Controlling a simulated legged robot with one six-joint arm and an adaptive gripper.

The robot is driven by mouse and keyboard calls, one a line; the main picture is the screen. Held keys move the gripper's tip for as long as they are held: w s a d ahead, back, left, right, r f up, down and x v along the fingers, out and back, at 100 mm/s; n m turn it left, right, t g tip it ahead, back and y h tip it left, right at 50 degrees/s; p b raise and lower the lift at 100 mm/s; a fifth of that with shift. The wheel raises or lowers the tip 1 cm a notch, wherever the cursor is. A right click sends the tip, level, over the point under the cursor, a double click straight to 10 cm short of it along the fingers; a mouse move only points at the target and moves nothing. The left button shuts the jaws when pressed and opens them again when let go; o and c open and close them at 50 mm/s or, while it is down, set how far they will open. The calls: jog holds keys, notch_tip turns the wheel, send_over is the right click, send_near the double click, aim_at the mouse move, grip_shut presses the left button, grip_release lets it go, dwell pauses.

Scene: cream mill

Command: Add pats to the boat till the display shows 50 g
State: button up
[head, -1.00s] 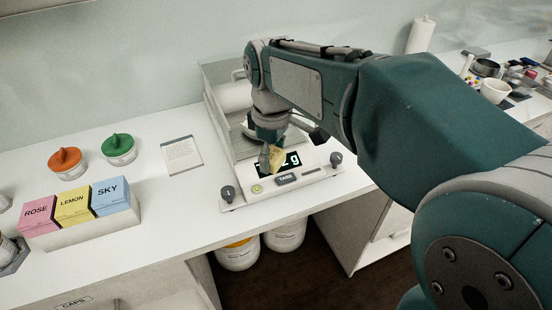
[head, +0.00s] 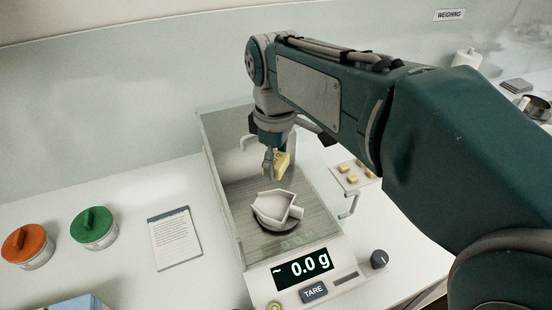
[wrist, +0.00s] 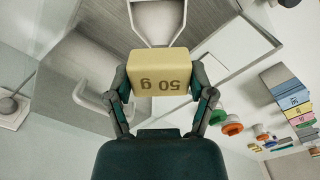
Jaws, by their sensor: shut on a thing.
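My gripper (head: 274,168) is shut on a yellow pat (head: 283,161), held above the weighing boat. In the wrist view the pat (wrist: 163,75) sits between both fingers, with "50 g" upside down on its face. The white angular boat (head: 266,205) stands on the scale's dark round pan, below the pat and apart from it. It shows partly at the top of the wrist view (wrist: 157,22). The display (head: 302,269) reads "~ 0.0 g".
Glass draft-shield walls (head: 222,170) stand around the pan. A small tray (head: 347,184) with several yellow pats lies right of the scale. The TARE button (head: 314,292) is below the display. A notepad (head: 174,238) and green-lidded (head: 94,226) and orange-lidded (head: 26,243) jars stand left.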

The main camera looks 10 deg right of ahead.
jog(key=shift+w, duration=0.15)
jog(key=shift+d+f, duration=0.1)
jog(key=shift+f, duration=0.1)
jog(key=shift+d+f, duration=0.15)
jog(key=shift+f, duration=0.6)
send_over(277, 209)
notch_tip(277, 209, down, 5)
jog(key=shift+f, duration=2.7)
jog(key=o, duration=1.1)
